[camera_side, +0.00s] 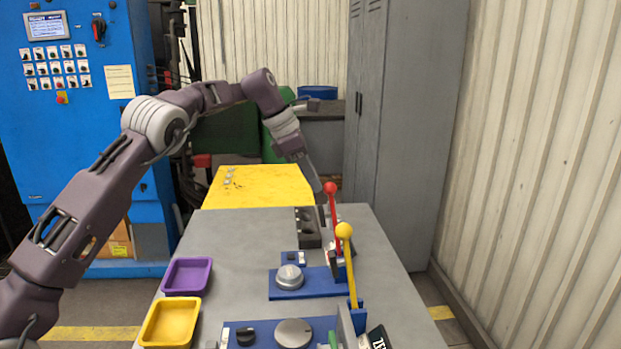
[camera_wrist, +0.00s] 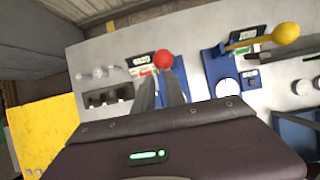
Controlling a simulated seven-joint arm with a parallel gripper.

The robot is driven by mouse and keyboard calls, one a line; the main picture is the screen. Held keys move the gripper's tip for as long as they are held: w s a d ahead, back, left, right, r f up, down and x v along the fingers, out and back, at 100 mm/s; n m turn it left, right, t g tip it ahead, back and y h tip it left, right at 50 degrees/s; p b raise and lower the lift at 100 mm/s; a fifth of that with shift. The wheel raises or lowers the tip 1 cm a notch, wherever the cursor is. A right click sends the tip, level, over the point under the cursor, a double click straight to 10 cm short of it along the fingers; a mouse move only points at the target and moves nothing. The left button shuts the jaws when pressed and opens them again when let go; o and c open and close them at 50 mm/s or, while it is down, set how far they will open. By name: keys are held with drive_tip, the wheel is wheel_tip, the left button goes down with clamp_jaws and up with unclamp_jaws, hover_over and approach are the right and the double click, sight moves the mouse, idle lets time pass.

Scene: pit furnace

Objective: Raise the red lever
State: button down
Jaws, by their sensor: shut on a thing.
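The red lever has a round red knob (camera_side: 330,188) on a red stem (camera_side: 334,222) and stands nearly upright in the side view. Its knob (camera_wrist: 163,60) also shows in the wrist view, just beyond the fingertips. My gripper (camera_side: 321,198) reaches down to the lever from behind and left in the side view. In the wrist view my gripper (camera_wrist: 160,83) has its two grey fingers close together at the knob, shut on the lever. The stem is mostly hidden there by the fingers and knob.
A yellow-knobbed lever (camera_side: 345,231) stands in front of the red one. A blue dial panel (camera_side: 312,290), a dark block with holes (camera_side: 305,240), a purple tray (camera_side: 187,277) and a yellow tray (camera_side: 170,323) are on the grey table (camera_side: 235,245). A grey cabinet (camera_side: 410,130) stands behind.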

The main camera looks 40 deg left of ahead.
sight(329, 183)
drive_tip(key=d, duration=0.1)
drive_tip(key=w+d+r, duration=0.1)
drive_tip(key=shift+d+h, duration=0.35)
drive_tip(key=shift+h, duration=0.05)
drive_tip(key=s+a+r, duration=0.3)
drive_tip(key=a+r, duration=0.1)
drive_tip(key=r, duration=0.1)
drive_tip(key=shift+s+a+r+y, duration=0.15)
drive_tip(key=shift+s+a+y, duration=0.05)
drive_tip(key=shift+a+y, duration=0.2)
drive_tip(key=s+d+r+m, duration=0.3)
drive_tip(key=s+r+m, duration=0.15)
drive_tip(key=s, duration=0.45)
drive_tip(key=s+d+r+m, duration=0.25)
drive_tip(key=s+m, duration=0.35)
drive_tip(key=s, duration=0.3)
drive_tip(key=s+d+f+m+y, duration=0.1)
drive_tip(key=s+f+m, duration=0.3)
drive_tip(key=s, duration=0.4)
drive_tip(key=s+d+f+m+t+y, duration=0.1)
drive_tip(key=s+f+m, duration=0.2)
drive_tip(key=s+m, duration=0.4)
drive_tip(key=s+d+f+m+y, duration=0.1)
drive_tip(key=s+f+m, duration=0.3)
drive_tip(key=s, duration=0.5)
drive_tip(key=shift+d+f+m+t+y, duration=0.15)
drive_tip(key=shift+f+m+t+y, duration=0.2)
drive_tip(key=shift+m, duration=0.3)
